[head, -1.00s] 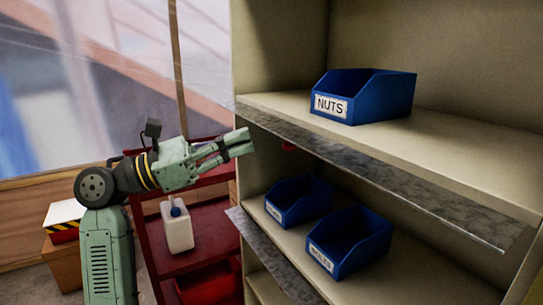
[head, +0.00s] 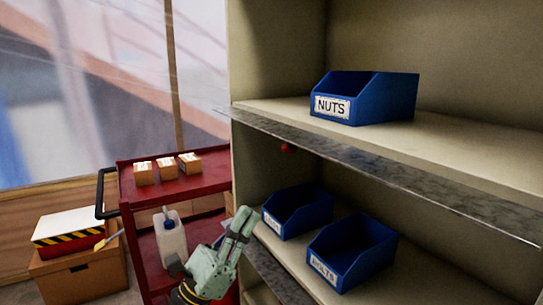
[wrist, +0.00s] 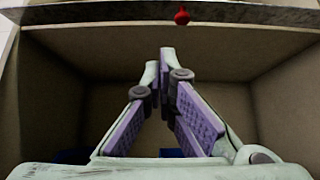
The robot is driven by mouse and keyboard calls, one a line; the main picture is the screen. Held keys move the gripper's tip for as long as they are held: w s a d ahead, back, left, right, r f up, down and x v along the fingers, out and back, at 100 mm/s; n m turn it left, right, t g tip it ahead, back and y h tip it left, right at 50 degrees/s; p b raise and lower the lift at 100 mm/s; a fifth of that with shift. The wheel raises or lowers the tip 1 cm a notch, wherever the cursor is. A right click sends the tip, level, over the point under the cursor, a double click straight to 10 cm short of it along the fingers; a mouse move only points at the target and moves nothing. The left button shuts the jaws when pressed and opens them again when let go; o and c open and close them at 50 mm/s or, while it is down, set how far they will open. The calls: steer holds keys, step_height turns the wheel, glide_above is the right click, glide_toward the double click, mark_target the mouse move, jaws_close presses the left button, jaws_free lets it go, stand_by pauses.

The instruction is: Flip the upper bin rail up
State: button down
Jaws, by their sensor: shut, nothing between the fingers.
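The upper bin rail (head: 385,167) is a long grey, mottled metal strip along the front edge of the upper shelf. It sits below the shelf surface and does not stand up in front of the blue NUTS bin (head: 365,97). In the wrist view the rail (wrist: 240,13) crosses the top of the picture. My gripper (head: 243,212) is below the rail's left end, in front of the lower compartment, with its fingers pointing up. In the wrist view its fingertips (wrist: 167,62) are together and empty, apart from the rail.
A red knob (head: 288,148) hangs under the upper shelf. Two blue bins (head: 298,210) (head: 352,250) stand on the lower shelf, behind a lower metal rail (head: 275,272). A red cart (head: 205,178) with small boxes and a white jug (head: 171,240) stands left.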

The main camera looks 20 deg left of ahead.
steer(key=p, duration=0.5)
glide_toward(287, 129)
steer(key=w+d, duration=0.2)
steer(key=w, duration=0.2)
steer(key=shift+s+a+r+p, duration=0.1)
steer(key=shift+s+r+p, duration=0.1)
steer(key=shift+r+p, duration=1.05)
steer(key=shift+a+r+b, duration=0.15)
steer(key=shift+r+b, duration=0.2)
steer(key=shift+r, duration=0.05)
steer(key=shift+s+r, duration=0.1)
steer(key=shift+g, duration=0.3)
